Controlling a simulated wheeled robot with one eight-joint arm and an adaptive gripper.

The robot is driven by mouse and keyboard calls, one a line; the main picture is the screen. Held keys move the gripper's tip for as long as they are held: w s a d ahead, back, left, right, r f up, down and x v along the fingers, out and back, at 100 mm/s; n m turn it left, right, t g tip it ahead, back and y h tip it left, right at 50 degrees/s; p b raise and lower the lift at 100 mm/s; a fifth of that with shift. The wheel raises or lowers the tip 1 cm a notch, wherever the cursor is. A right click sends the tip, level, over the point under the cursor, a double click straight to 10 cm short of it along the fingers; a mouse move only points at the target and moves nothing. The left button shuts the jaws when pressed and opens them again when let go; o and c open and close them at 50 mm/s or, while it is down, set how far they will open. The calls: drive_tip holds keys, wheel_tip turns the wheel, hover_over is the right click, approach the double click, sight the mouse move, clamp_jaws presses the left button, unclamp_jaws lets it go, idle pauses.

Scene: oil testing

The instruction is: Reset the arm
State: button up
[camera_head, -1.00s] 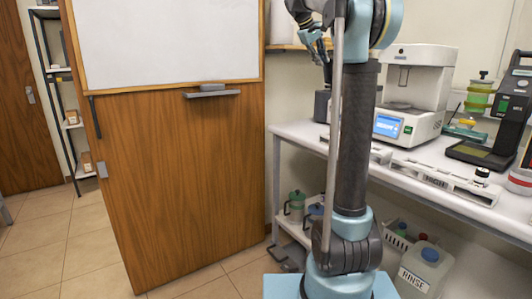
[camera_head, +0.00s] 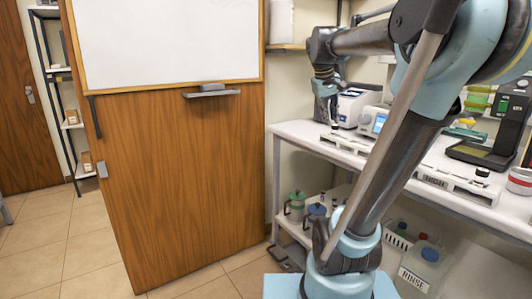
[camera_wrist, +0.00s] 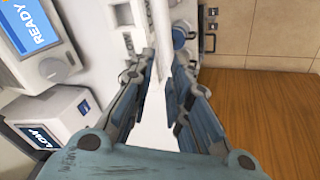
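My arm leans to the right in the head view, with its forearm reaching back left over the bench. My gripper (camera_head: 325,106) hangs pointing down above the left end of the white bench (camera_head: 290,129). In the wrist view my gripper (camera_wrist: 161,75) has its two fingers apart, with the white bench top showing between them and nothing held. My arm hides part of the bench and the devices behind it.
A device with a blue screen reading READY (camera_wrist: 27,28) and a white box labelled LOW (camera_wrist: 62,118) are left of the fingers in the wrist view. The RINSE bottle (camera_head: 424,267) is below the bench.

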drive_tip(key=s+a+f+m+y, duration=0.1)
drive_tip(key=s+a+f, duration=0.1)
drive_tip(key=s+f, duration=0.9)
drive_tip(key=s+a+f+m+y, duration=0.1)
drive_tip(key=s+a+f+y, duration=0.1)
drive_tip(key=s+f, duration=0.9)
wheel_tip(320, 180, down, 6)
drive_tip(key=shift+s+r+g, duration=0.1)
drive_tip(key=shift+s+g, duration=0.05)
drive_tip(key=shift+g, duration=0.25)
drive_tip(key=shift+w+f, duration=0.25)
drive_tip(key=shift+w, duration=0.2)
